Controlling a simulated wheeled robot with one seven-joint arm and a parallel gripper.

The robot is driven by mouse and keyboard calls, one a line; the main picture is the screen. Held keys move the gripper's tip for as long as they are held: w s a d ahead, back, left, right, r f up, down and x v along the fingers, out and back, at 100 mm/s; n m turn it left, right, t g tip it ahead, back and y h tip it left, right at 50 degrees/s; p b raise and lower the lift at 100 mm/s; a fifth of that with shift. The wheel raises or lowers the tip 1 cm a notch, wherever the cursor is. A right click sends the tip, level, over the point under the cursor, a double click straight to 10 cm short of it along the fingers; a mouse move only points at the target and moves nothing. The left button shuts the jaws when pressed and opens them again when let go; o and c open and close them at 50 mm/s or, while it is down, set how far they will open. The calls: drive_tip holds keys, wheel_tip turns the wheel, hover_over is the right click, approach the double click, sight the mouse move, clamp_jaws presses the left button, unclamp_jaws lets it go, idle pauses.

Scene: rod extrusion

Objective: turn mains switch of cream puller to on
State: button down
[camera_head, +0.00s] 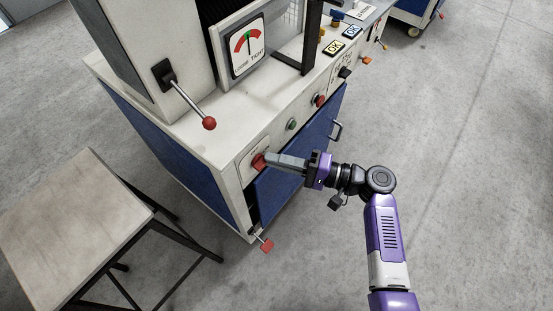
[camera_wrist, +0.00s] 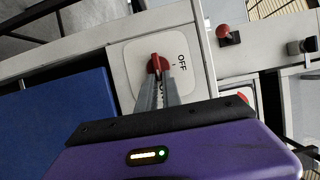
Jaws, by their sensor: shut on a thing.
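The mains switch is a red knob (camera_head: 259,161) on the front panel of the cream machine (camera_head: 185,140), at its near left corner. In the wrist view the red knob (camera_wrist: 157,64) sits on a white plate (camera_wrist: 128,62) with "OFF" printed to its right and a second, partly covered label below. My gripper (camera_head: 270,160) reaches in from the right, and in the wrist view its fingers (camera_wrist: 158,75) are shut on the knob's red grip. The knob's grip points roughly up and down in the wrist view. The fingers hide part of the plate.
Right of the switch on the panel are a green button (camera_head: 292,124) and a red knob (camera_head: 319,100). A red-balled lever (camera_head: 209,123) juts out above.

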idle(0.3)
drive_tip(key=c, duration=1.5)
unclamp_jaws()
drive_tip(key=shift+d, duration=0.1)
drive_tip(key=v, duration=0.7)
drive_tip(key=shift+s+d, duration=0.15)
drive_tip(key=shift+d, duration=0.15)
drive_tip(key=shift+f, duration=0.1)
